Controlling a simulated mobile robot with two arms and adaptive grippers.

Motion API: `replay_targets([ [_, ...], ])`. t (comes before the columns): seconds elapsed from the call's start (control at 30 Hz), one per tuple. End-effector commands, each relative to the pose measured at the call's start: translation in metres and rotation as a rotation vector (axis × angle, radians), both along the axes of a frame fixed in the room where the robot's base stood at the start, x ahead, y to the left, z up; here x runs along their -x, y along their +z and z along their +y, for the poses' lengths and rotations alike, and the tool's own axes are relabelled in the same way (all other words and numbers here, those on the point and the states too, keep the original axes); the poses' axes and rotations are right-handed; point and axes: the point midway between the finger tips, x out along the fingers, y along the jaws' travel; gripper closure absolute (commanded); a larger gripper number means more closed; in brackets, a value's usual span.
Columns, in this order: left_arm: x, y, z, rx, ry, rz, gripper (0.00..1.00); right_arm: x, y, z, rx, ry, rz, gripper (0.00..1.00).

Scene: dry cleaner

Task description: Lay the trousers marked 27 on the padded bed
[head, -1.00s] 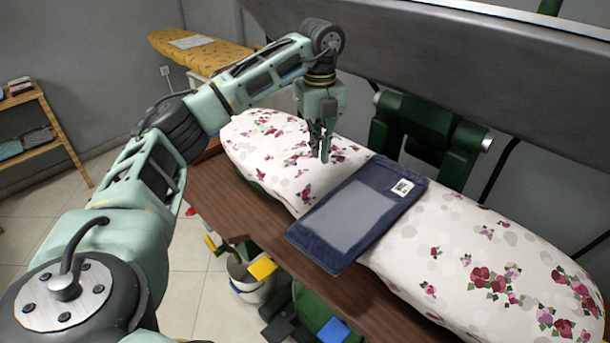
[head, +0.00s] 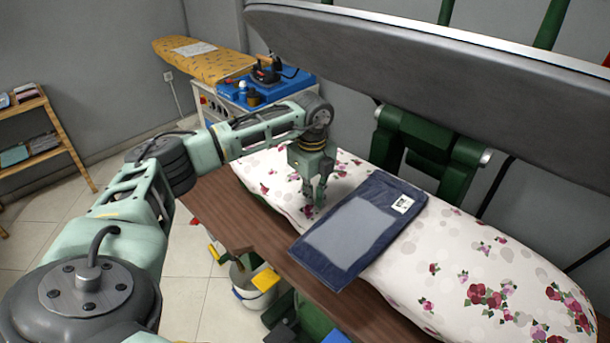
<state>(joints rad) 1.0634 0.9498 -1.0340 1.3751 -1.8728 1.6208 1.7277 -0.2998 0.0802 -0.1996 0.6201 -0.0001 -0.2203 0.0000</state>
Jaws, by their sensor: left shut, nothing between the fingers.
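A folded dark blue pair of trousers (head: 377,200) lies across the padded bed (head: 495,270), which has a white cover with pink and red flowers. A lighter grey-blue panel and a small white tag show on top; the tag's number is too small to read. The front end of the trousers reaches over the brown wooden edge. My left gripper (head: 317,205) is shut and empty, pointing down just left of the trousers, low over the bed cover. I cannot tell whether its tips touch anything. My right gripper is not in view.
A large grey press head (head: 440,75) hangs raised behind the bed, on green arms. A yellow ironing board (head: 205,62) and a blue-topped unit with an iron (head: 268,70) stand at the back. A shelf (head: 60,135) is at left, a bucket (head: 255,285) below.

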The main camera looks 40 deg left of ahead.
Motion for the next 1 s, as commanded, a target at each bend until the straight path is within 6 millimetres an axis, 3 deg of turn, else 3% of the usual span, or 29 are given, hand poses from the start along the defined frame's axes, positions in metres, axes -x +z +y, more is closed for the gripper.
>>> replay_targets([
  [0.2, 0.003, 0.001, -0.015, -0.002, 0.002, 0.0, 1.0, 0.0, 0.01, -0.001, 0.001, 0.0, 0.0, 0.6],
  [0.57, 0.003, 0.0, -0.017, -0.001, 0.002, 0.0, 1.0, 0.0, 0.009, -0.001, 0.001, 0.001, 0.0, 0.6],
  [0.77, 0.007, 0.0, -0.035, 0.001, 0.0, 0.001, 1.0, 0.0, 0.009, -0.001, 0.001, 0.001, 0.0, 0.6],
  [1.0, 0.006, 0.0, -0.035, 0.0, 0.003, 0.0, 1.0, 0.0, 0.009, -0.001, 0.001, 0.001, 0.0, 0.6],
])
